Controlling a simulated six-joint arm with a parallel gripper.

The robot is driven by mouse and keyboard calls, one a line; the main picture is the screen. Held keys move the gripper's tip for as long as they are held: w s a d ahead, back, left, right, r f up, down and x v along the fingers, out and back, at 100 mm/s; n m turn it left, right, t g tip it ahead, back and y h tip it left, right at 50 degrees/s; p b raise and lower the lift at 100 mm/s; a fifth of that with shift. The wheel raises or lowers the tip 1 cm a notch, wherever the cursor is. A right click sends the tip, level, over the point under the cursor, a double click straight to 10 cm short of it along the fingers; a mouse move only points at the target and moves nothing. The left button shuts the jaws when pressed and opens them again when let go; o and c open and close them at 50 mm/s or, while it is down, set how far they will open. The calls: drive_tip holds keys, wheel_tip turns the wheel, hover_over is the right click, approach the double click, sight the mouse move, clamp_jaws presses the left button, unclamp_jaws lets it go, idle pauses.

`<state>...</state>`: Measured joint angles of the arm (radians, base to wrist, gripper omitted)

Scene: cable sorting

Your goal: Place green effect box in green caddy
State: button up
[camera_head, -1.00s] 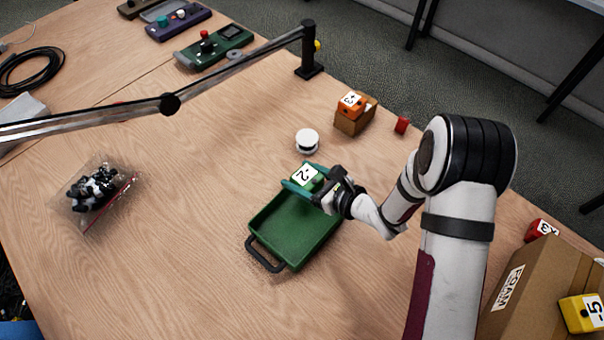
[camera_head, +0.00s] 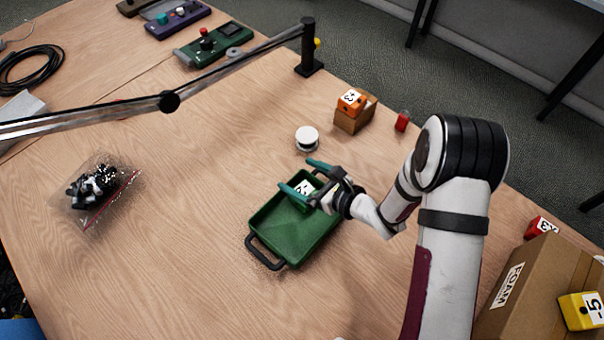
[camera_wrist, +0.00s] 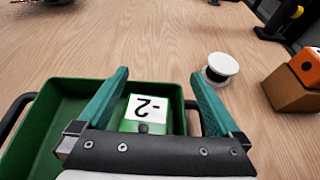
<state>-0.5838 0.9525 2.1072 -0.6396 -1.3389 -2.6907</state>
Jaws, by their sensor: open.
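The green effect box (camera_wrist: 142,112), with a white top label reading -2, lies inside the green caddy (camera_head: 268,232), towards its far end. In the head view the box (camera_head: 303,187) is partly hidden by my gripper (camera_head: 302,175). My gripper has its teal fingers spread wide over the caddy. In the wrist view the box is between and below the open fingers (camera_wrist: 160,95), with gaps on both sides. The caddy has dark handles, and its wall (camera_wrist: 45,85) shows at the left of the wrist view.
A white spool (camera_head: 307,138) stands just beyond the caddy. An orange box (camera_head: 351,101) sits on a brown block (camera_head: 357,121), with a small red piece (camera_head: 402,121) nearby. A cardboard box (camera_head: 535,290) is at right.

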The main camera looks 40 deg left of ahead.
drive_tip(key=shift+r, duration=0.35)
drive_tip(key=r+v, duration=0.1)
drive_tip(key=v, duration=1.1)
drive_tip(key=w+d+r+m+t+h, duration=0.2)
drive_tip(key=w+d+m+t+h, duration=0.3)
drive_tip(key=d+m, duration=0.55)
drive_tip(key=w+d+r+m+t+h, duration=0.25)
drive_tip(key=w+d+m+h, duration=0.45)
drive_tip(key=m, duration=0.7)
drive_tip(key=s+d+r+m+g+h, duration=0.35)
drive_tip(key=s+d+m, duration=0.75)
drive_tip(key=m, duration=0.9)
drive_tip(key=s+a+r+m+g+y, duration=0.1)
drive_tip(key=s+a+m+g+y, duration=0.1)
drive_tip(key=s+m, duration=0.5)
drive_tip(key=s+a+r+m+g+y, duration=0.1)
drive_tip(key=s+a+r+m+g, duration=0.1)
drive_tip(key=s+m, duration=0.5)
drive_tip(key=shift+s+a+m+y, duration=0.25)
drive_tip(key=shift+a+m+y, duration=0.1)
drive_tip(key=shift+a+m, duration=0.2)
